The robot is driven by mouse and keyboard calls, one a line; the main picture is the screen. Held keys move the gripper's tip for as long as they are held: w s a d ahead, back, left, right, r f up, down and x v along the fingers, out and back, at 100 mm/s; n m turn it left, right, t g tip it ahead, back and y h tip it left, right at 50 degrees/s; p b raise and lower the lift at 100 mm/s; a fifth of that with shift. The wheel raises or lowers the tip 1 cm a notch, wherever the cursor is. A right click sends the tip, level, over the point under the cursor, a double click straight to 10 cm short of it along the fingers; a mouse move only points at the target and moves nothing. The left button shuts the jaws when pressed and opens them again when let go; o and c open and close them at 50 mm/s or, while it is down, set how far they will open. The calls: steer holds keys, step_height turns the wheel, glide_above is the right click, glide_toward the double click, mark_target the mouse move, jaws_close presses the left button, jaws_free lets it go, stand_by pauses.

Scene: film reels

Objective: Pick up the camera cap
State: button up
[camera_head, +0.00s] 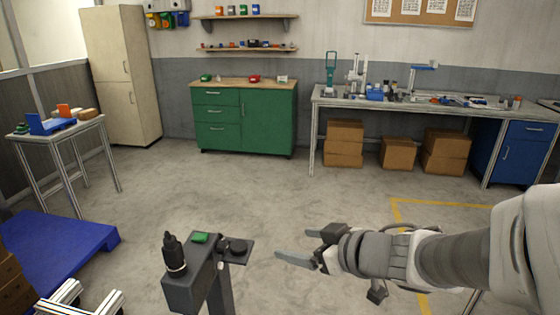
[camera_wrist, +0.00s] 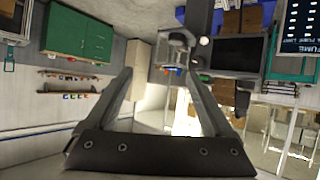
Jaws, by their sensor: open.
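A small round black disc (camera_head: 237,246), which looks like the camera cap, lies on the dark grey stand (camera_head: 188,288) at the lower middle of the head view. A green block (camera_head: 200,238) and a black bottle-like object (camera_head: 174,256) are on the same stand, to the left of the disc. My gripper (camera_head: 297,245) is to the right of the disc, apart from it, with its fingers pointing left. The fingers are spread and empty in the wrist view (camera_wrist: 158,76). I cannot make out the cap with certainty in the wrist view.
A blue pallet (camera_head: 65,250) lies on the floor at left, below a small side table (camera_head: 55,136). A green cabinet (camera_head: 245,118) and a workbench (camera_head: 430,103) with boxes beneath stand along the back wall. The middle of the floor is clear.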

steer(key=s+a+g, duration=0.1)
steer(key=s+a, duration=0.1)
steer(key=p, duration=0.2)
glide_toward(241, 247)
steer(key=x, duration=0.3)
steer(key=shift+n+y, duration=0.3)
steer(key=shift+y, duration=0.1)
steer(key=shift+b+x, duration=0.45)
steer(key=shift+x, duration=2.4)
steer(key=shift+d+f, duration=0.1)
steer(key=shift+d, duration=0.1)
jaws_close()
